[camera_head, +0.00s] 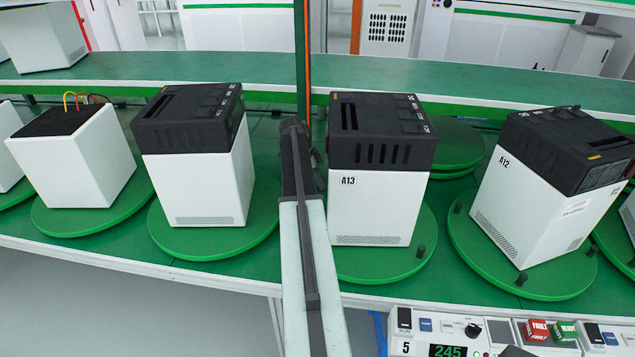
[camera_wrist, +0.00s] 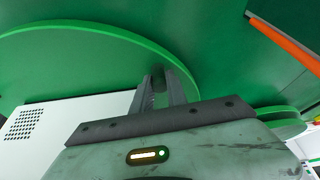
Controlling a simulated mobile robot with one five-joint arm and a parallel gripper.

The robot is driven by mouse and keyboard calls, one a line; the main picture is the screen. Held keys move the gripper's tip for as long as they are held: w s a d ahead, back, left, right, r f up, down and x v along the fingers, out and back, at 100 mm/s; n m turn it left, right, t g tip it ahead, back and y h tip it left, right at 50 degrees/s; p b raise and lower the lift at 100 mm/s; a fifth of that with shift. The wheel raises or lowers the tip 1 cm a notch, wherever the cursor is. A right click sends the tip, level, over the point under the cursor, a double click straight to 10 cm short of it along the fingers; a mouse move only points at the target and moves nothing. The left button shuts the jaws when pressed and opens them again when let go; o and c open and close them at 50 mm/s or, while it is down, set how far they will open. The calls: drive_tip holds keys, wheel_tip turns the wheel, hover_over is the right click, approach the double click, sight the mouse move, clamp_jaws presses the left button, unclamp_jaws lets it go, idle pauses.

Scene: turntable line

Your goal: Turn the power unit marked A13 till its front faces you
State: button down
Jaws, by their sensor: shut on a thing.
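The power unit marked A13 (camera_head: 375,185) is a white box with a black vented top, standing upright on a round green turntable (camera_head: 385,268). Its label and a low grille are on the side facing me; I cannot tell whether that side is its front. A dark peg (camera_head: 421,250) stands at the turntable's right front rim. My gripper (camera_head: 318,160) is at the left of the unit, mostly hidden by my arm. In the wrist view, my gripper (camera_wrist: 162,92) is shut on another dark peg (camera_wrist: 158,78) at the turntable's rim (camera_wrist: 100,32), beside a white box wall with a grille (camera_wrist: 22,125).
The unit marked A12 (camera_head: 540,200) stands turned on its own turntable at right. Another black-topped unit (camera_head: 195,175) and an open white box with wires (camera_head: 75,160) stand at left. A control panel (camera_head: 470,335) lies along the front right. A green shelf (camera_head: 400,75) runs behind.

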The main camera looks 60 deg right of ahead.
drive_tip(key=shift+w, duration=0.1)
drive_tip(key=c, duration=1.3)
unclamp_jaws()
drive_tip(key=p+v, duration=0.7)
drive_tip(key=v, duration=0.1)
drive_tip(key=shift+f, duration=0.1)
